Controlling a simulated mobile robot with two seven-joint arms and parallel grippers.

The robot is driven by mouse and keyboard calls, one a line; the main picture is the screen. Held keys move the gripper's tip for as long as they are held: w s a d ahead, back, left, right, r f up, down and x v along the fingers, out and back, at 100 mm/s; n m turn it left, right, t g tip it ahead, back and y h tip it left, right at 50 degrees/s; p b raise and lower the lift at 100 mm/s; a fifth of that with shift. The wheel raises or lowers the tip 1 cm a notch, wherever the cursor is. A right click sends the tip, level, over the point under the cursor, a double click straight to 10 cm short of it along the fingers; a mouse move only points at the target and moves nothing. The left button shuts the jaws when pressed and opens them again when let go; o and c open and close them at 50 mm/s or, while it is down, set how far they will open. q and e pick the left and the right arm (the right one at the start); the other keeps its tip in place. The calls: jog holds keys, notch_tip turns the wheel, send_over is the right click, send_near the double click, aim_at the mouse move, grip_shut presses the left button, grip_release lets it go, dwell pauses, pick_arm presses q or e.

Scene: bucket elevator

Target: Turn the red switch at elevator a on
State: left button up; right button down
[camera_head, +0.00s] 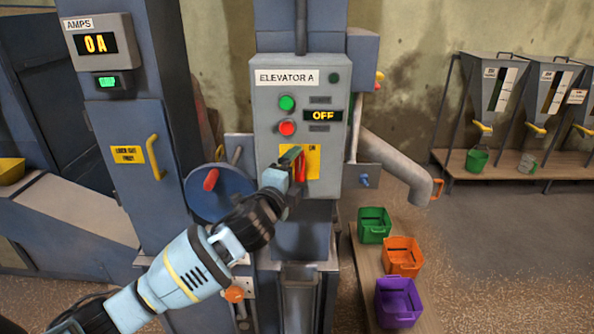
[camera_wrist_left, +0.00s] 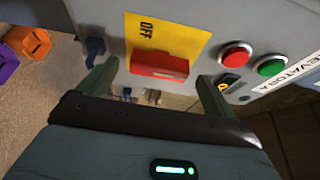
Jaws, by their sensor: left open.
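The red switch (camera_head: 301,166) sits on a yellow plate (camera_head: 314,165) low on the grey Elevator A control box (camera_head: 262,103). In the left wrist view the red switch handle (camera_wrist_left: 158,65) lies near the gap between the fingers, beside the plate's "OFF" label. My left gripper (camera_head: 293,163) is open in front of the switch and partly covers it. In the wrist view its two fingers (camera_wrist_left: 155,85) stand apart on either side of the handle; I cannot tell whether they touch it. The box's display (camera_head: 323,115) reads "OFF". My right gripper is out of view.
A green button (camera_head: 287,103) and a red button (camera_head: 287,127) sit above the plate. A blue wheel (camera_head: 222,192) with a red knob is at left, a grey spout (camera_head: 395,165) at right. Green, orange (camera_head: 403,257) and purple bins stand below right.

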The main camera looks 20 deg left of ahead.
pick_arm(q)
jog(key=shift+s+a, duration=0.2)
jog(key=shift+s, duration=1.2)
jog(key=shift+s+a, duration=0.15)
jog(key=shift+s, duration=1.25)
jog(key=s+d+f+n+g, duration=0.1)
jog(key=s+f+n+g, duration=0.15)
jog(key=s+f, duration=0.4)
jog(key=s+f+n+g+h, duration=0.1)
jog(key=s+f+n, duration=0.2)
jog(key=f, duration=0.7)
jog(key=s+d+f+n+g, duration=0.1)
jog(key=s+f+n+g, duration=0.2)
jog(key=f, duration=0.6)
jog(key=s+a+f+n, duration=0.1)
jog(key=s+f+n, duration=0.2)
jog(key=s, duration=0.4)
jog(key=s+f+n+g+y, duration=0.1)
jog(key=s+f+n, duration=0.1)
jog(key=s+f, duration=0.4)
jog(key=s+a+f+n, duration=0.1)
jog(key=s+f+n, duration=0.2)
jog(key=s, duration=0.7)
jog(key=shift+a+f+n+g, duration=0.35)
jog(key=shift+f, duration=0.3)
jog(key=shift+w, duration=0.1)
